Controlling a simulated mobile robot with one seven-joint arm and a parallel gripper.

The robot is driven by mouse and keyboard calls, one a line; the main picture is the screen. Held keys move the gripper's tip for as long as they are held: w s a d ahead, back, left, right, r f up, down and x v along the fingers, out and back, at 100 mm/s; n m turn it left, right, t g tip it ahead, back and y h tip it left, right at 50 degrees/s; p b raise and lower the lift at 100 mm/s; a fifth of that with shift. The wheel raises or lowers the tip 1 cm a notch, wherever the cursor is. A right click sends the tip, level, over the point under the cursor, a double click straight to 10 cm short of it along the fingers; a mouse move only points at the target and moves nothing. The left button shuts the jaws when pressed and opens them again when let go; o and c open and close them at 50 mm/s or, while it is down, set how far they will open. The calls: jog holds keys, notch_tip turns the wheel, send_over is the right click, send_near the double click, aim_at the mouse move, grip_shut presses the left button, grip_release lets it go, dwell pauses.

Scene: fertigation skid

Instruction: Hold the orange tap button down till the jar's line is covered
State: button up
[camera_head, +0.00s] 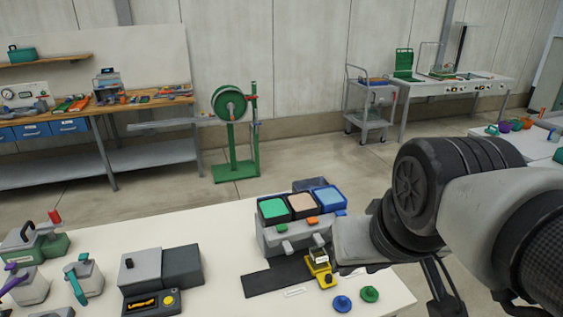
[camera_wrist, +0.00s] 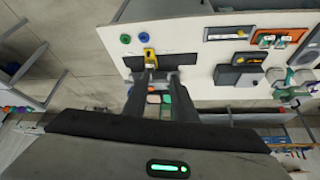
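A grey dispenser (camera_head: 268,240) stands on the white table, with green, tan and blue-topped bins above it. Its orange tap button (camera_head: 313,220) is on the front, to the right of a green one (camera_head: 282,228). A small jar (camera_head: 319,254) appears to be below the orange button, by a yellow holder (camera_head: 321,271); its line is too small to see. The holder also shows in the wrist view (camera_wrist: 150,56). My gripper (camera_wrist: 160,76) points down at the dispenser with its two dark fingers apart. Whether it touches the button is hidden.
Blue (camera_head: 342,303) and green (camera_head: 369,294) knobs lie at the table's front right. A dark mat (camera_head: 268,279) lies before the dispenser. A grey box with a display unit (camera_head: 151,302) stands to the left. White table between them is clear.

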grip_shut()
dwell(1.4)
